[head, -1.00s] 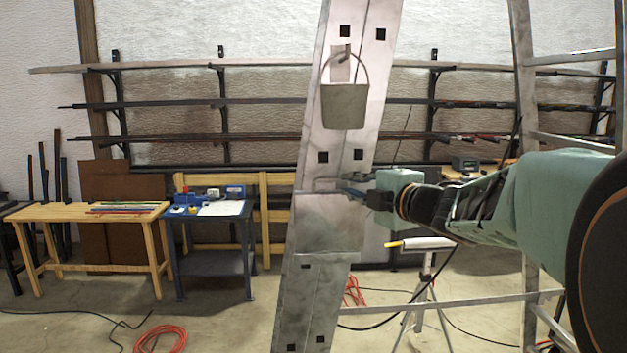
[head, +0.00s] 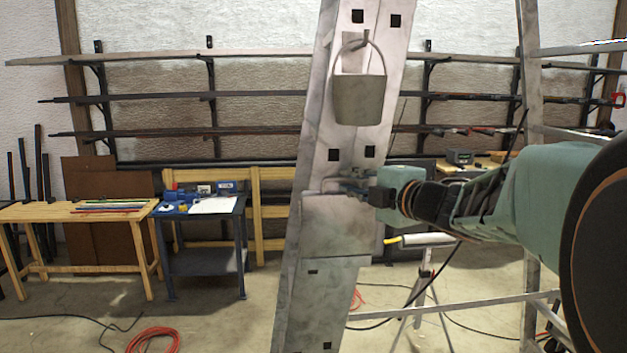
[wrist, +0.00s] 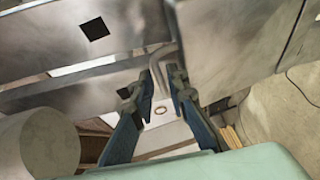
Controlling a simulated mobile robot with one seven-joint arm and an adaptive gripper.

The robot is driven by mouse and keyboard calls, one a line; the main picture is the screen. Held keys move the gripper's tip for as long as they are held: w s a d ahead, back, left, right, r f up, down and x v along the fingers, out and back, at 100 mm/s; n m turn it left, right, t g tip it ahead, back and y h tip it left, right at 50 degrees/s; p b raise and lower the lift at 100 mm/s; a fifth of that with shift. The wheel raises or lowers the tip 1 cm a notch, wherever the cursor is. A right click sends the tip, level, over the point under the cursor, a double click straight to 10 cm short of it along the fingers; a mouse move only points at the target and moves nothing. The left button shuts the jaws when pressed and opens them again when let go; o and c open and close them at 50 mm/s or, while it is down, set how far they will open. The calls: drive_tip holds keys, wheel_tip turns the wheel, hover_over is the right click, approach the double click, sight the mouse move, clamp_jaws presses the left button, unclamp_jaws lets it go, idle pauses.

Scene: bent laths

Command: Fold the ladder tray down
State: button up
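The ladder tray (head: 337,228) is a flat grey metal panel on the front of the ladder (head: 312,150). It hangs steeply down, close to the ladder. A bent metal rod (wrist: 160,62) is at its upper edge. My gripper (head: 352,186) is at the tray's upper right corner, level with this rod. In the wrist view, my gripper (wrist: 163,85) has its two blue-grey fingers apart, with the rod's bent end near and partly between the tips. I cannot tell whether they touch it. The tray fills the upper right there (wrist: 235,40).
A bucket (head: 360,100) hangs on the ladder just above my gripper and shows at lower left in the wrist view (wrist: 45,140). Behind stand wall racks, a wooden bench (head: 75,213) and a blue table (head: 205,262). A red cable coil (head: 153,340) lies on the floor.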

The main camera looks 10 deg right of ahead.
idle(0.3)
clamp_jaws()
drive_tip(key=shift+f+b, duration=0.15)
drive_tip(key=shift+b, duration=0.35)
